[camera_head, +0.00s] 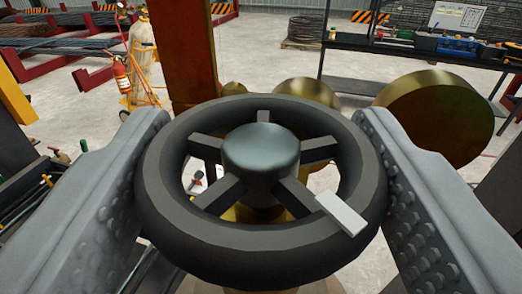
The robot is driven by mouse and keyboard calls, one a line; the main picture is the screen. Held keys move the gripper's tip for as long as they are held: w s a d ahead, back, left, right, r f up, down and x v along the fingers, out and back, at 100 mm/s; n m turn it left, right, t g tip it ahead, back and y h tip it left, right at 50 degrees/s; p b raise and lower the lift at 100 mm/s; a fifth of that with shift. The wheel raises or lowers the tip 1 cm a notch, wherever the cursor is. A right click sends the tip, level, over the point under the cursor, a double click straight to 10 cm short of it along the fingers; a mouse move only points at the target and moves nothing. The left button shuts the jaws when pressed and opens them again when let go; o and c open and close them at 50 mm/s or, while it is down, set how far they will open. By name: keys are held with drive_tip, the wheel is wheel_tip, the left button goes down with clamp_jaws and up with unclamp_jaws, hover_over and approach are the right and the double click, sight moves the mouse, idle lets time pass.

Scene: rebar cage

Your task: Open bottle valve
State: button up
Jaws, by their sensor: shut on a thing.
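A dark grey valve handwheel (225,238) with several spokes and a round central hub (261,148) fills the middle of the view. A small light grey marker (341,214) sits on its rim at the lower right. My gripper (262,185) has one finger at the left of the wheel and one at the right. Both studded inner faces press against the rim, so it is shut on the wheel. Brass-coloured valve parts (308,92) show behind the wheel. The valve stem below the hub is mostly hidden.
A brown upright post (186,55) stands just behind the wheel at left. A large brass disc (435,115) is close at right. A gas cylinder on a cart (143,60), a fire extinguisher (121,80) and a tool bench (430,48) stand farther back on open concrete floor.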

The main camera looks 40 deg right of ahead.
drive_tip(key=n+t+y, duration=0.1)
drive_tip(key=n+y, duration=0.1)
drive_tip(key=n+t+y, duration=0.1)
drive_tip(key=n+y, duration=0.1)
drive_tip(key=y, duration=0.1)
drive_tip(key=n+t+y, duration=0.1)
drive_tip(key=y, duration=0.2)
drive_tip(key=shift+s+d+n, duration=0.1)
drive_tip(key=shift+d+n, duration=0.15)
drive_tip(key=shift+n, duration=0.15)
drive_tip(key=shift+n+y, duration=0.95)
drive_tip(key=shift+y, duration=0.6)
drive_tip(key=shift+n+y, duration=0.95)
drive_tip(key=shift+y, duration=0.6)
drive_tip(key=shift+n+g+y, duration=0.5)
drive_tip(key=shift+n+y, duration=0.8)
drive_tip(key=shift+y, duration=0.7)
drive_tip(key=o, duration=1)
drive_tip(key=shift+c, duration=0.2)
drive_tip(key=v, duration=1.7)
drive_tip(key=shift+s, duration=0.15)
